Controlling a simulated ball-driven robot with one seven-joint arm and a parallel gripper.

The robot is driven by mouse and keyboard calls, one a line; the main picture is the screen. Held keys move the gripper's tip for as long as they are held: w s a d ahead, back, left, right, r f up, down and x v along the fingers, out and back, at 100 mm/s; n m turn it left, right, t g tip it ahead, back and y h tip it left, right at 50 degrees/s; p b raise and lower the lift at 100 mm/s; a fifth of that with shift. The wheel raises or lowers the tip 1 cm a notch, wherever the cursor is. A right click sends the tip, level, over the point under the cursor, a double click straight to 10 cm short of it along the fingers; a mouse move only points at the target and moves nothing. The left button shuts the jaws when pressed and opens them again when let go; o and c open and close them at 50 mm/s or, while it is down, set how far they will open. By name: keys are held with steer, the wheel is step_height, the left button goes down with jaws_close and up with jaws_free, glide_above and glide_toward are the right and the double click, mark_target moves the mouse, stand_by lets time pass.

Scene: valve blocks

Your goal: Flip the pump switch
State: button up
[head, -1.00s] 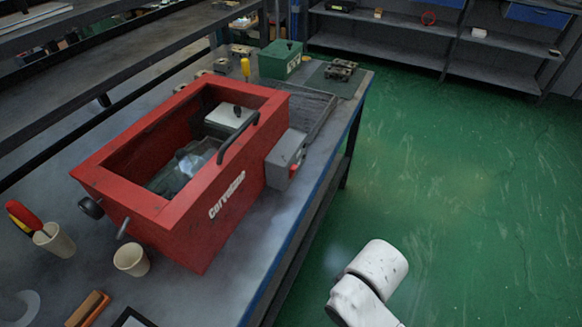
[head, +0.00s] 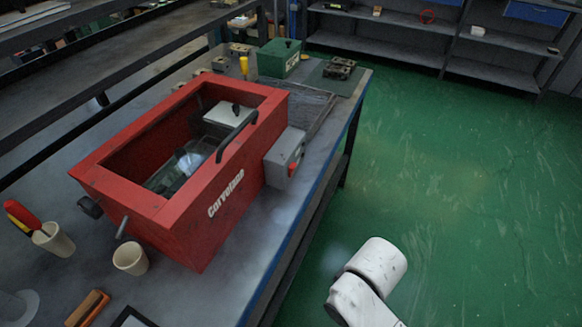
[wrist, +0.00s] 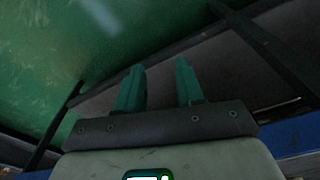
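A grey switch box (head: 285,158) is fixed to the right side of a red open-topped machine (head: 225,205) marked "Corvelane" on the workbench. A small red switch (head: 294,167) shows on the box's right-hand face; its position is too small to tell. In the wrist view my gripper (wrist: 160,66) has two teal fingers held apart, with nothing between them. It points at the green floor and the dark underside of a bench. The gripper is outside the head view, where only my white arm link shows at lower right, apart from the box.
A black bar handle (head: 237,137) runs along the machine's rim near the box. A paper cup (head: 130,258) and a cup with a red-handled tool (head: 54,240) stand at left. A green box (head: 279,60) stands behind. The floor right of the bench is clear.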

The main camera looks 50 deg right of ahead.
steer(key=shift+c, duration=0.2)
steer(key=shift+f, duration=0.1)
steer(key=shift+c, duration=0.7)
steer(key=shift+w+f, duration=0.15)
steer(key=shift+f, duration=0.15)
steer(key=shift+c, duration=0.8)
steer(key=w+f+y, duration=0.1)
steer(key=a+f+m+y+b, duration=0.1)
steer(key=w+f+t+y+b, duration=0.1)
steer(key=f, duration=0.1)
steer(key=shift+w+a+f+m, duration=0.1)
steer(key=shift+w+a+m, duration=0.05)
steer(key=shift+w+m, duration=0.15)
jaws_close()
steer(key=w+d+m+t+y+b, duration=0.25)
steer(key=w+m+t+y, duration=0.35)
steer(key=w, duration=0.3)
steer(key=d+r+m+t+h+b, duration=0.1)
steer(key=d+r+m+t+b, duration=0.1)
steer(key=d+r+t, duration=0.3)
steer(key=d+r+m+t+b, duration=0.2)
steer(key=d+r+m+t, duration=0.2)
steer(key=d+t, duration=0.4)
steer(key=d+r, duration=0.1)
steer(key=d, duration=0.2)
steer(key=shift+w+t+h, duration=0.2)
steer(key=shift+t+h, duration=0.1)
steer(key=shift+h, duration=0.1)
steer(key=shift+r, duration=0.1)
